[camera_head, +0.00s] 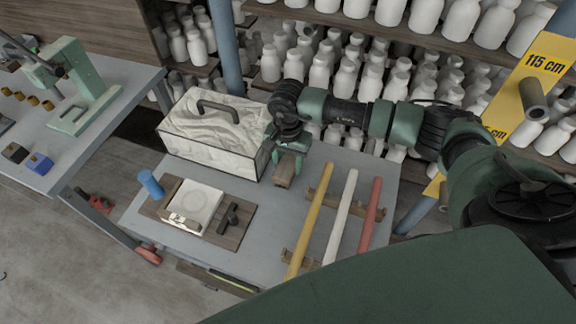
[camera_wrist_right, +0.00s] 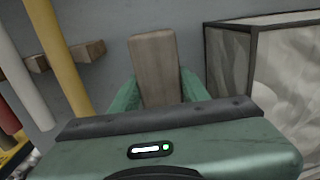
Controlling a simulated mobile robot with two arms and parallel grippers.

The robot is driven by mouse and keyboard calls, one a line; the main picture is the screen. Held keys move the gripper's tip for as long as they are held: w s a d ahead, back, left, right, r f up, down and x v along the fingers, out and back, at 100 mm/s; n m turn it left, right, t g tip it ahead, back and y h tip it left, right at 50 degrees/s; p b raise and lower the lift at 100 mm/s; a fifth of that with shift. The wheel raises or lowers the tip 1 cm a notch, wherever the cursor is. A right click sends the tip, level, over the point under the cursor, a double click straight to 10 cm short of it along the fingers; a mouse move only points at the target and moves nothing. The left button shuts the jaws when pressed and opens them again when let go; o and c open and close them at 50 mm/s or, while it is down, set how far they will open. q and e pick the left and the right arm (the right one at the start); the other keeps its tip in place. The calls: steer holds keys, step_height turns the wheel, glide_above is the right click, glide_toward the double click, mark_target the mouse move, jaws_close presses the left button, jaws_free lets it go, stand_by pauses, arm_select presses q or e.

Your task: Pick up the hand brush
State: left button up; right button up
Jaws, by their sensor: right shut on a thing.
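The hand brush (camera_head: 283,178) shows as a plain brown wooden block beside the right end of the marbled box on the grey table. My right gripper (camera_head: 288,160) reaches down over it from above and is shut on it. In the right wrist view, the wooden brush (camera_wrist_right: 154,68) stands between the two green fingers of the right gripper (camera_wrist_right: 158,92). Its bristles do not show. I cannot tell whether the brush touches the table. My left gripper is not in view.
The marbled box (camera_head: 212,140) with a dark handle stands close left of the gripper. Yellow (camera_head: 308,222), white (camera_head: 341,215) and red (camera_head: 371,214) rods lie on wooden rests at right. A wooden board (camera_head: 232,232) and blue cylinder (camera_head: 150,184) are front left. Bottle shelves stand behind.

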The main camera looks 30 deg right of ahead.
mark_target(288, 162)
step_height(288, 162, up, 19)
steer(key=b, duration=0.4)
steer(key=shift+f, duration=0.1)
steer(key=o, duration=0.7)
steer(key=c, duration=0.4)
steer(key=shift+f, duration=0.1)
steer(key=shift+c, duration=0.2)
